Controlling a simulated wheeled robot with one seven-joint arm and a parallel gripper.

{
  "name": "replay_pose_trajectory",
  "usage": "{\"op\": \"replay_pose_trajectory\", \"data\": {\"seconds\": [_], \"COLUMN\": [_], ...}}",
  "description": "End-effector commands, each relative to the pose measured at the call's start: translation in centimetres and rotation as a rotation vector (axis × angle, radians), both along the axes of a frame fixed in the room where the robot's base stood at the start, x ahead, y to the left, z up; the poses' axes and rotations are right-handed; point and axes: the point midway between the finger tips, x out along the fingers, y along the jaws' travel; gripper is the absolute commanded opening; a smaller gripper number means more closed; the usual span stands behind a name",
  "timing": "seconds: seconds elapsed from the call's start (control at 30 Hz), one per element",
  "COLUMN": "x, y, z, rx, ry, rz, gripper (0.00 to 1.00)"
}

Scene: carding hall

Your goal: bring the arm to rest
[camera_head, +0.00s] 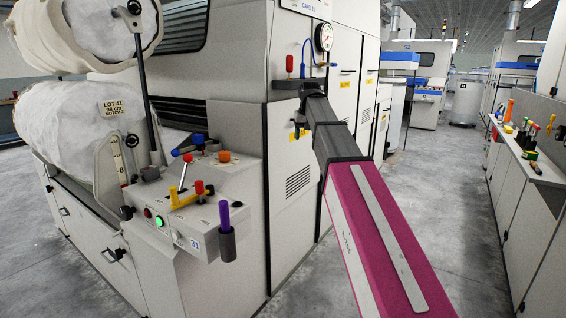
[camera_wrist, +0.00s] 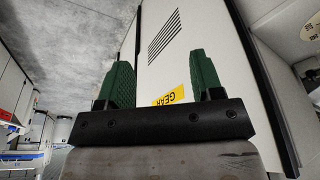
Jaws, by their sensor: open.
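My arm reaches up from the lower right of the head view to the front of a large pale machine (camera_head: 236,60). Its dark far end is near the machine's corner, and my fingers cannot be made out clearly there. In the wrist view my gripper (camera_wrist: 158,62) shows two green fingers standing apart, with nothing held between them. Behind the gap are a pale panel with slots and a yellow label (camera_wrist: 172,96) reading GEAR, partly hidden by my gripper. Whether the fingers touch the panel cannot be told.
A control console (camera_head: 190,205) with levers, a green button and a purple-topped handle (camera_head: 226,232) stands left of my arm. A pressure gauge (camera_head: 323,37) and red lever (camera_head: 289,66) are near its end. A tool-covered bench (camera_head: 520,150) is at right. Grey floor (camera_head: 435,175) lies between.

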Motion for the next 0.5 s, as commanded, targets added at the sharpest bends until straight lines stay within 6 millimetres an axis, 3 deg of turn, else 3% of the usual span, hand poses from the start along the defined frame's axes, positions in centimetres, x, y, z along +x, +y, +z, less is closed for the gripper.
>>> {"op": "replay_pose_trajectory", "data": {"seconds": [0.03, 0.1, 0.5], "x": [-0.9, -1.6, -7.4], "y": [-0.5, -1.1, -4.4], "z": [-2.8, -5.9, -22.0], "rx": [-0.001, -0.003, -0.009], "ry": [0.013, 0.026, 0.097], "rz": [-0.005, -0.011, -0.047], "gripper": [0.60, 0.60, 0.60]}}
